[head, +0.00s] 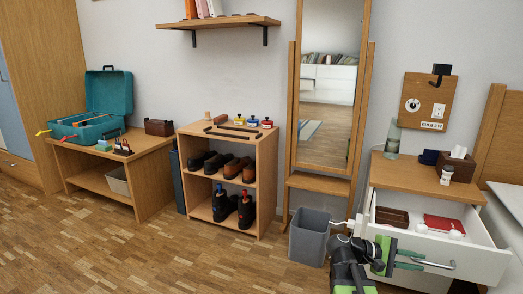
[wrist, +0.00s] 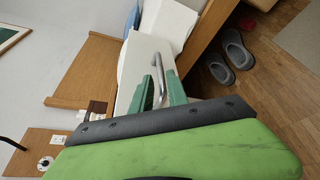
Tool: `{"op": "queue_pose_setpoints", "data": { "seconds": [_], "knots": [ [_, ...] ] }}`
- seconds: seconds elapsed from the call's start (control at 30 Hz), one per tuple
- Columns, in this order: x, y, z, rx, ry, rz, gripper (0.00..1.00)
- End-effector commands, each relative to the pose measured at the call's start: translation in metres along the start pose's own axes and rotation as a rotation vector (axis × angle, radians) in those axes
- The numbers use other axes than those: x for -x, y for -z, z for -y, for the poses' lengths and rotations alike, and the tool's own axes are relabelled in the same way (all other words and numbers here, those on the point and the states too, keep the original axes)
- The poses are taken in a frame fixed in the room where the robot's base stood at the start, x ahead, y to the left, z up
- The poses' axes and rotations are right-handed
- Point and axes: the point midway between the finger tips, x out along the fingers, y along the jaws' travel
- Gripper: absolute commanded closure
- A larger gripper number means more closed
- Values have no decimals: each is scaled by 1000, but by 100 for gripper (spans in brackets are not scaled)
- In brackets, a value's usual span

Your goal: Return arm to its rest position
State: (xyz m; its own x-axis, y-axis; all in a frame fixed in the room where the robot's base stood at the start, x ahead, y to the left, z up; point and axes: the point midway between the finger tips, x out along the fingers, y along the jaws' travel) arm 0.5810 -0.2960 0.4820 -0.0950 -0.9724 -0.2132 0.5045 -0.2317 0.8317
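My gripper (head: 422,261) is at the front of the open white drawer (head: 490,262) in the head view. Its two green fingers stand apart, with a gap between them. The drawer's metal bar handle (head: 440,264) is right at the fingertips. In the wrist view the fingers (wrist: 161,88) are also spread, and the curved handle (wrist: 158,62) shows in and beyond the gap. I cannot tell whether a finger touches it. My green and black arm reaches up from the bottom of the head view.
The drawer holds a brown tray (head: 392,217) and a red book (head: 444,223). A grey bin (head: 308,238) stands left of my arm, before the mirror (head: 328,110). A shoe shelf (head: 262,170) is further left. Grey slippers (wrist: 230,58) lie on the floor. Open floor spreads at left.

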Motion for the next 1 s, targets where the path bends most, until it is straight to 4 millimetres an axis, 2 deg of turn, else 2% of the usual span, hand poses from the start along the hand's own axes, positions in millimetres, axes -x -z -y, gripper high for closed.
{"op": "queue_pose_setpoints", "data": {
  "seconds": [0.03,0.2,0.4,0.8,1.0],
  "knots": [
    [-13,1,2,-1,2,4,80],
    [-46,1,1,0,2,3,80],
    [-67,1,0,0,0,1,80],
    [-70,1,0,1,-1,0,80],
    [-61,0,11,-1,-3,-19,80]
  ]
}}
